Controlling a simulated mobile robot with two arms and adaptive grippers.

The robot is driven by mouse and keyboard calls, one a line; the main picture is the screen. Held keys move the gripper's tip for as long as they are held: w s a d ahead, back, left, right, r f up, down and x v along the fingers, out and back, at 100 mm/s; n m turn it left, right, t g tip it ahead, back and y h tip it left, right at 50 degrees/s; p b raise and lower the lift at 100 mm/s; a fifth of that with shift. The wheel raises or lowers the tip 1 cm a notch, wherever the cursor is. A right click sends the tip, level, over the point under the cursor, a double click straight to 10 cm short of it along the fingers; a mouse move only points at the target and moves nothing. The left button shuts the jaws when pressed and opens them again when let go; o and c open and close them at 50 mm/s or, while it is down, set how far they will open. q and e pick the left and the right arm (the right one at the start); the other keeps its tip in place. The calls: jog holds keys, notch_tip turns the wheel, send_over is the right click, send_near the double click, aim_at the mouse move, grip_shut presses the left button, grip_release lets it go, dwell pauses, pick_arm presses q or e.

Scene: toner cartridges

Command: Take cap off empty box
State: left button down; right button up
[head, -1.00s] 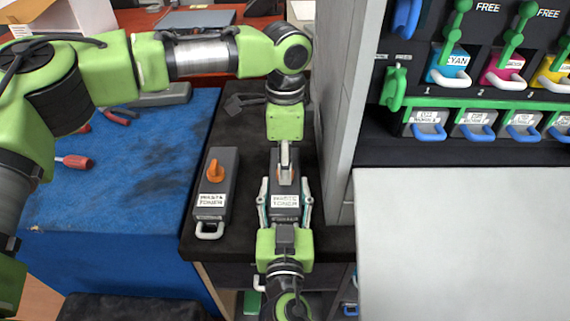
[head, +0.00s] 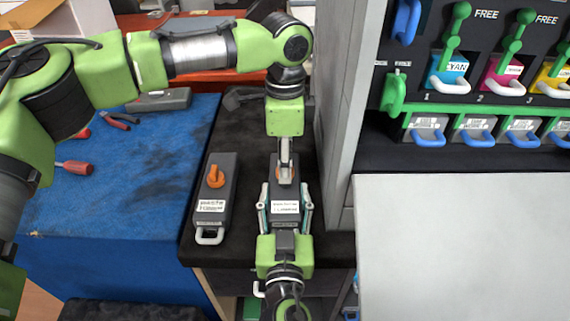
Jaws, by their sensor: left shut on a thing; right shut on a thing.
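Two dark grey waste toner boxes stand side by side on the black bench top. The left box (head: 213,192) has an orange cap (head: 215,176) on top, a white label and a white handle. My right gripper (head: 285,203), reaching in from the bottom, is shut around the sides of the right box (head: 285,190). My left gripper (head: 286,170) points down over the far part of that box. It is shut on an orange cap, of which only slivers show beside the fingers. Whether this cap still touches the box cannot be told.
A grey cabinet wall (head: 336,120) rises close to the right of the held box. A rack with coloured cartridges (head: 451,68) and a pale flat panel (head: 460,245) lie further right. A blue table (head: 120,205) with a red screwdriver (head: 78,168) is on the left.

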pick_arm(q)
jog(key=shift+r, duration=2)
pick_arm(e)
jog(key=o, duration=1.7)
jog(key=shift+c, duration=0.2)
jog(key=shift+s, duration=0.15)
